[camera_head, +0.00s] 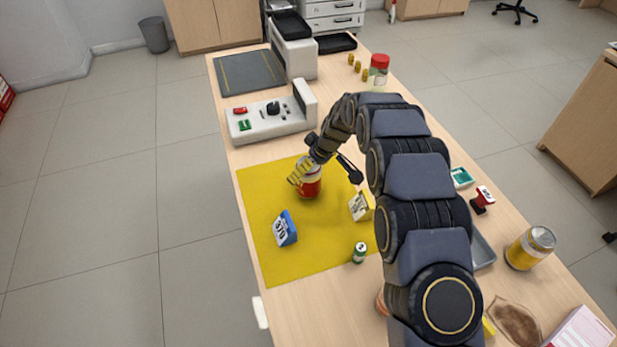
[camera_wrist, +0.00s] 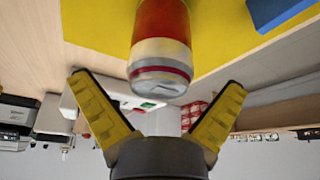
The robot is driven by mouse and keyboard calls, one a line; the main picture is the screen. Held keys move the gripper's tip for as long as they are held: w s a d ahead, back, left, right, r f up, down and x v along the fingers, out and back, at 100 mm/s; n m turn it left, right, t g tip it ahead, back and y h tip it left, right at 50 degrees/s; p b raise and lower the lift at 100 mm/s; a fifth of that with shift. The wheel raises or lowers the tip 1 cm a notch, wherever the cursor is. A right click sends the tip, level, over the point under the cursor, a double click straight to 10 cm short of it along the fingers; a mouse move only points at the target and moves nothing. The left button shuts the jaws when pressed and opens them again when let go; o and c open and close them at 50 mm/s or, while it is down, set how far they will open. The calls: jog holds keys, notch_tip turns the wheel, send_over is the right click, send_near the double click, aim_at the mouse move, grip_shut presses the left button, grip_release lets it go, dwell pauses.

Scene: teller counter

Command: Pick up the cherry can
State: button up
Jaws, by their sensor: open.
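The cherry can, red with a pale band, stands upright on the yellow mat in the head view (camera_head: 311,187). It also shows in the wrist view (camera_wrist: 162,40), upside down in the picture, with its silver end toward the gripper. My gripper (camera_head: 301,172) is at the can's upper part, and its yellow fingers partly cover the can. In the wrist view my gripper (camera_wrist: 158,84) is open, with one finger on each side of the can and visible gaps. I cannot tell whether the can's top lies fully between the fingers.
A blue box (camera_head: 285,229), a yellow-and-white box (camera_head: 360,207) and a small green cylinder (camera_head: 359,253) share the yellow mat (camera_head: 300,262). A white control console (camera_head: 272,118) stands behind. A yellow can (camera_head: 530,248) and a red stamp (camera_head: 483,198) are at right.

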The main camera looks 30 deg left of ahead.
jog(key=x, duration=0.2)
jog(key=shift+a+f, duration=0.15)
jog(key=shift+f, duration=0.1)
jog(key=c, duration=1.1)
jog(key=shift+r, duration=0.1)
jog(key=shift+c, duration=0.2)
